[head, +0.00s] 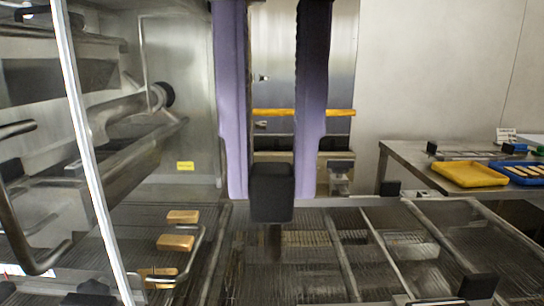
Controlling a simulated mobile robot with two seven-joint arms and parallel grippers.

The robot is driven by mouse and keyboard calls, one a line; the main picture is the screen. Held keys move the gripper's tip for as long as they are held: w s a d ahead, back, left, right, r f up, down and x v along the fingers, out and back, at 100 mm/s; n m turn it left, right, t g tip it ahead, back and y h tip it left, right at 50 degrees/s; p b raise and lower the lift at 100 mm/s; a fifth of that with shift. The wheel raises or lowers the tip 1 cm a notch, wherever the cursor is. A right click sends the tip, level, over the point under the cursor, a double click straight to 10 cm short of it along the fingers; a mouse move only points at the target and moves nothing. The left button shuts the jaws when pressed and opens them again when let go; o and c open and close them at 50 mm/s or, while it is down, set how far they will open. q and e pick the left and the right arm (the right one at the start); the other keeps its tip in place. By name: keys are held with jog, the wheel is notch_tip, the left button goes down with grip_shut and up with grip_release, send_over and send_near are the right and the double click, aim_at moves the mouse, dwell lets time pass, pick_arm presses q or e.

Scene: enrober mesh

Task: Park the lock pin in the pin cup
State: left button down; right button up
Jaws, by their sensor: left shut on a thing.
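My left gripper (272,188) hangs down from the top middle of the head view, with one purple finger on each side. It is shut on a dark block-shaped head, which I take to be the lock pin (272,205). A short dark shank shows below the head, pointing down over the wire mesh. The gap between the shank's lower end and the mesh is hard to judge. I cannot pick out the pin cup for certain. My right gripper is not in view.
Wire mesh belt (300,275) with metal cross bars fills the bottom. Several tan bars (175,243) lie on mesh at the left. A slanting pale post (85,130) and steel machine parts stand at left. A side table (410,160) at right holds a yellow tray (468,173) and blue tray (522,180).

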aim_at(272, 167)
pick_arm(q)
jog(key=shift+r+p, duration=1.35)
jog(key=shift+r, duration=0.75)
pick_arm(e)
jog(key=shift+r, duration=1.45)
